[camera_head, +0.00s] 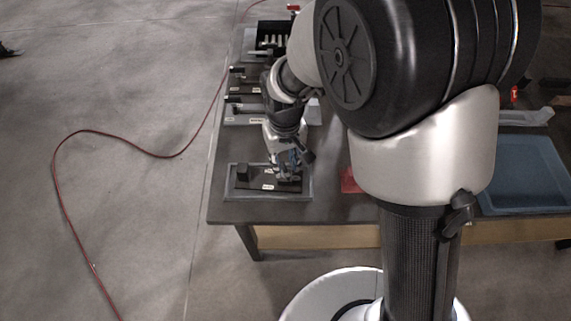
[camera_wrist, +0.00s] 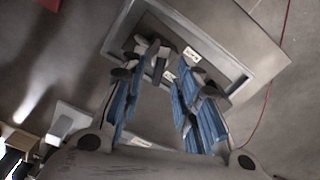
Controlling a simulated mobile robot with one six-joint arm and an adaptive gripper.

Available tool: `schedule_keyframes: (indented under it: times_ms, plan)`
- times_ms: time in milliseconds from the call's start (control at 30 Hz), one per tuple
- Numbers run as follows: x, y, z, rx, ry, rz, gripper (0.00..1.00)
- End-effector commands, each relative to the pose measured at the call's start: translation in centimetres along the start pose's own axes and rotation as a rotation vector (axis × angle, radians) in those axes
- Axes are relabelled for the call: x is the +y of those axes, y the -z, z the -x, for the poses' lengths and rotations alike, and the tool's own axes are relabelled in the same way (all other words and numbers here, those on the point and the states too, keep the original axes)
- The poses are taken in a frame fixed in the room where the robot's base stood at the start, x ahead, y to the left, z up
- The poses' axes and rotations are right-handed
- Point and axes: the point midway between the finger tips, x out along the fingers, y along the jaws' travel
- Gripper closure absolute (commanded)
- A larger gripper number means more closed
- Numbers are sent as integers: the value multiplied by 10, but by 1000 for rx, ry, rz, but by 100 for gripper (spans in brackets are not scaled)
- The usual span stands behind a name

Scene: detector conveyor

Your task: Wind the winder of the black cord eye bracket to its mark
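The black cord eye bracket (camera_head: 250,183) is a dark plate with an upright black block at its left, set in a grey-rimmed tray (camera_head: 312,196) at the table's near left corner. My gripper (camera_head: 288,173) points down over the bracket's right part and hides much of it. In the wrist view the tray (camera_wrist: 262,66) lies beyond my blue-padded fingers, with white labels on the dark plate. My gripper (camera_wrist: 157,75) is open, with its fingers apart. A small grey and dark part, perhaps the winder (camera_wrist: 154,57), shows between the fingertips; contact and the mark cannot be made out.
More dark fixtures with labels (camera_head: 243,107) stand farther back on the table, with a black box (camera_head: 272,30) of pale pieces behind. A red piece (camera_head: 348,181) lies right of the tray. A blue tray (camera_head: 525,172) is at the right. A red cord (camera_head: 135,139) lies on the floor.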

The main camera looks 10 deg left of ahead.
Motion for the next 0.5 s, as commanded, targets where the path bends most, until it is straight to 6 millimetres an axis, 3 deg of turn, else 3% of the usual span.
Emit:
schedule_keyframes:
  times_ms: [200,500]
  plan:
    - [0,0,-21,1,0,0,71]
    - [0,1,-22,2,0,0,71]
